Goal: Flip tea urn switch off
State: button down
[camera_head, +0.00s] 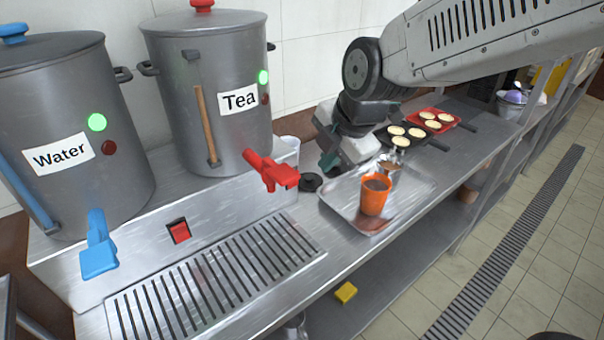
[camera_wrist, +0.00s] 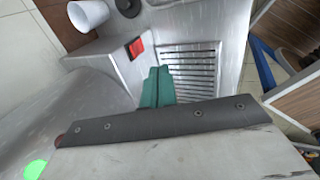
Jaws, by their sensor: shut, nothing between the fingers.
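The tea urn (camera_head: 212,130) is a tall grey pot with a "Tea" label, a red-knobbed lid and a red tap (camera_head: 270,171). Its green light (camera_head: 263,77) is lit and the red light below it is dark. A red rocker switch (camera_head: 179,231) sits on the sloped steel front below the urns, and also shows in the wrist view (camera_wrist: 137,47). My gripper (camera_head: 329,161) is right of the tea urn above the counter, away from the switch. Its green fingers (camera_wrist: 157,88) are together and empty. Which way the switch is pressed is unclear.
The water urn (camera_head: 75,140), with a lit green light and blue tap (camera_head: 98,246), stands left. A slotted drip grate (camera_head: 215,275) lies in front. A tray (camera_head: 345,212) holding an orange cup (camera_head: 374,194) stands right. A white cup (camera_wrist: 88,14) is near the urn.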

dwell(0.3)
jog(key=w+a+f, duration=0.4)
jog(key=w+f, duration=0.2)
jog(key=f, duration=0.2)
jog(key=shift+w+a+f, duration=0.3)
jog(key=shift+w, duration=0.1)
